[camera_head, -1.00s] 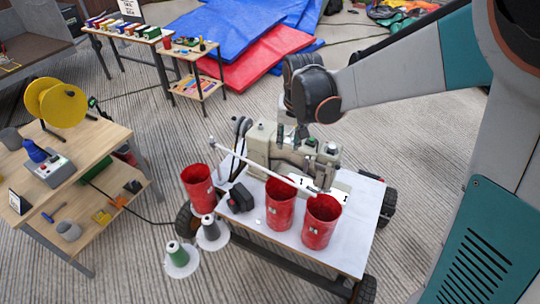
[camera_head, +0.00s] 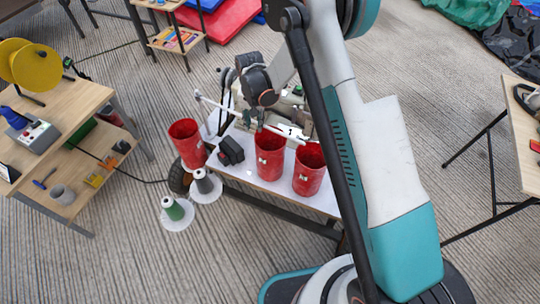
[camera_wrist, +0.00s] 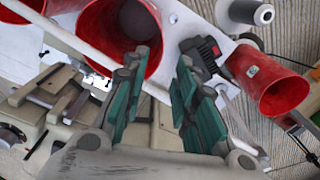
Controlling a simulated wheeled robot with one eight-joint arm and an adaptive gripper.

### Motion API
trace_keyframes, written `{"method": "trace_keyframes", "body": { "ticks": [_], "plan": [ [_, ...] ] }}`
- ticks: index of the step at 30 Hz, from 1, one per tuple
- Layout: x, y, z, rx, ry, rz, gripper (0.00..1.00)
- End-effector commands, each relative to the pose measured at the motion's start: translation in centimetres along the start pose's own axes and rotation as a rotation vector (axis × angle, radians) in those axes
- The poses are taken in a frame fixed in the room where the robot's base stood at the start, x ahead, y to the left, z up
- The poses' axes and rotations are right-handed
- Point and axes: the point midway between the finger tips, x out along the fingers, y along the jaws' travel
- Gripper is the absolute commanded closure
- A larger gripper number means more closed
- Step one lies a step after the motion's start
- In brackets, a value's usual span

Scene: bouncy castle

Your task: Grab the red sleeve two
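Three red sleeves, open-topped and tapered, stand at the white cart: a left one (camera_head: 187,147) at its left edge, a middle one (camera_head: 269,162), and a right one (camera_head: 308,175). Their small labels are too small to read, so I cannot tell which is two. My gripper (camera_wrist: 160,88) is open and empty in the wrist view. Its left finger overlaps the middle sleeve (camera_wrist: 93,27), whose open mouth faces the camera. The left sleeve (camera_wrist: 262,75) shows at the right, and part of the right sleeve (camera_wrist: 18,8) at top left. In the head view my arm partly hides the gripper.
A sewing machine (camera_head: 296,112) stands behind the sleeves, with a pale rod crossing nearby. A black box (camera_head: 231,150) sits between the left and middle sleeves. Thread cones (camera_head: 174,210) are at the front left. Wooden tables stand left (camera_head: 75,95) and right (camera_head: 525,120).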

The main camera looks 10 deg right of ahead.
Motion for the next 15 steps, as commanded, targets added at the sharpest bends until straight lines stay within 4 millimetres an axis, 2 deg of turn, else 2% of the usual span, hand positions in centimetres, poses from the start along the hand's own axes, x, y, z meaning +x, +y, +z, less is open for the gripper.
{"method": "trace_keyframes", "body": {
  "ticks": [9, 15],
  "plan": [
    [5.8, 0.0, 0.0, 0.000, 0.000, 0.000, 0.73],
    [7.7, 0.0, 0.0, -0.001, 0.000, 0.000, 0.73]
  ]
}}
